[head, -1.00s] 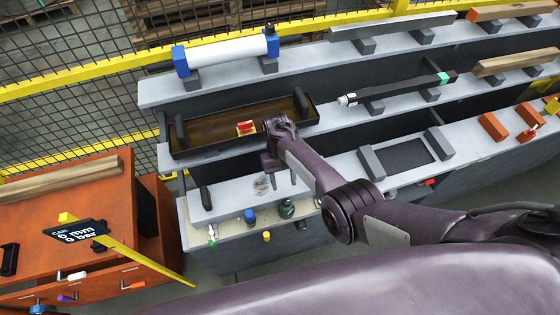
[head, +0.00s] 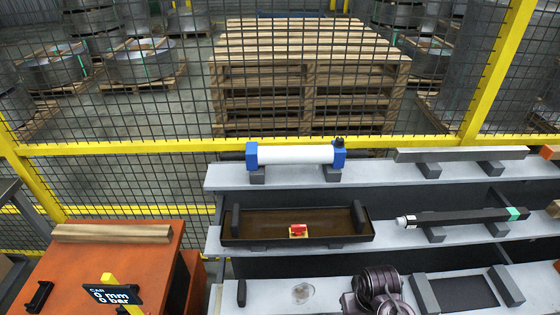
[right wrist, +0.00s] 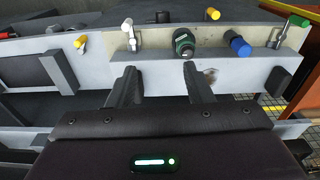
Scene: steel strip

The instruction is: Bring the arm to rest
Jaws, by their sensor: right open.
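My right arm shows at the bottom of the head view as a dark purple joint (head: 376,290) over the lowest grey shelf. Its fingers do not show there. In the right wrist view my right gripper (right wrist: 157,75) is open, its two dark fingers apart with nothing between them. Past the fingertips is a pale shelf front with a dark green knob (right wrist: 184,42) and a blue knob (right wrist: 237,44). My left gripper is in neither view.
Grey stepped shelves (head: 225,178) carry a white cylinder with blue ends (head: 296,155), a dark tray (head: 340,240) holding a red and yellow piece (head: 298,230), and a black rod (head: 462,217). An orange cabinet (head: 90,265) stands left. A mesh fence (head: 140,165) runs behind.

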